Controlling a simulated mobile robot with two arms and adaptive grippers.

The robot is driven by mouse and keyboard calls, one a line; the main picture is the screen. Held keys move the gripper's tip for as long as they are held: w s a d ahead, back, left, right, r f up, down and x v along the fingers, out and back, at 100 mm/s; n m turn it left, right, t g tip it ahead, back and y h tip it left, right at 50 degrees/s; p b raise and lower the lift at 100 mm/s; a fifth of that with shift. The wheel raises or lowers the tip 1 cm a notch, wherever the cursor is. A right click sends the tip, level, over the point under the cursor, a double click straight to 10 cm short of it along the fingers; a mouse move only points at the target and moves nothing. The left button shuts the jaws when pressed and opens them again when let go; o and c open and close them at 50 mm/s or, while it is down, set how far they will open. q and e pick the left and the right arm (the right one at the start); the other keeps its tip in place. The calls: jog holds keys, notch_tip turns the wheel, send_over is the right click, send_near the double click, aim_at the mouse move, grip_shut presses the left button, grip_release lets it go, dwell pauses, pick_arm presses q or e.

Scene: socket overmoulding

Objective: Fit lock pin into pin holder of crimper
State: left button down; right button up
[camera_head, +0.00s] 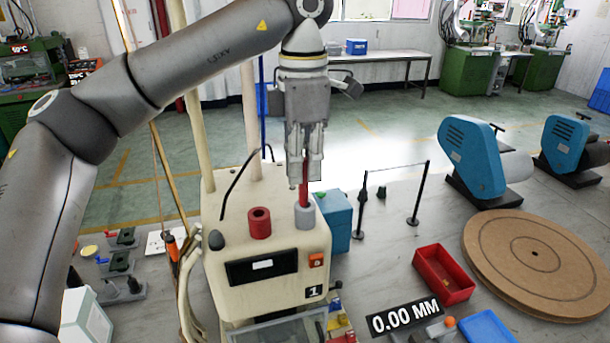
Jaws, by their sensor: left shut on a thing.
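My left gripper (303,180) points straight down over the top of the cream crimper (228,251). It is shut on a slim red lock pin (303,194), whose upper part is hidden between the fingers. The pin is upright and its lower end meets the opening of a grey cylindrical pin holder (305,217) on the crimper's top right. I cannot tell how deep the end sits in the opening. A wider red cylinder with a hole in its top (259,224) stands to the left on the same top. My right gripper is not in view.
Two cream posts rise at the crimper's back left. A blue box (335,222) stands just behind it on the right. A red tray (443,275), a round wooden board (535,262) and a blue machine (474,160) are further right. Small dark fixtures lie at left.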

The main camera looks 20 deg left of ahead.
aim_at(305, 184)
pick_arm(q)
jog(key=shift+w+a+f, duration=0.1)
jog(key=shift+w+f, duration=0.15)
jog(key=f, duration=0.1)
jog(key=f+p, duration=0.1)
jog(key=f, duration=0.1)
jog(key=shift+w+f, duration=0.15)
jog(key=shift+w, duration=0.1)
jog(key=shift+f, duration=0.4)
jog(key=c, duration=1.5)
grip_release()
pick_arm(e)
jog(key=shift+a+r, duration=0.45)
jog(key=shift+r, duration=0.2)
pick_arm(q)
jog(key=shift+r, duration=0.1)
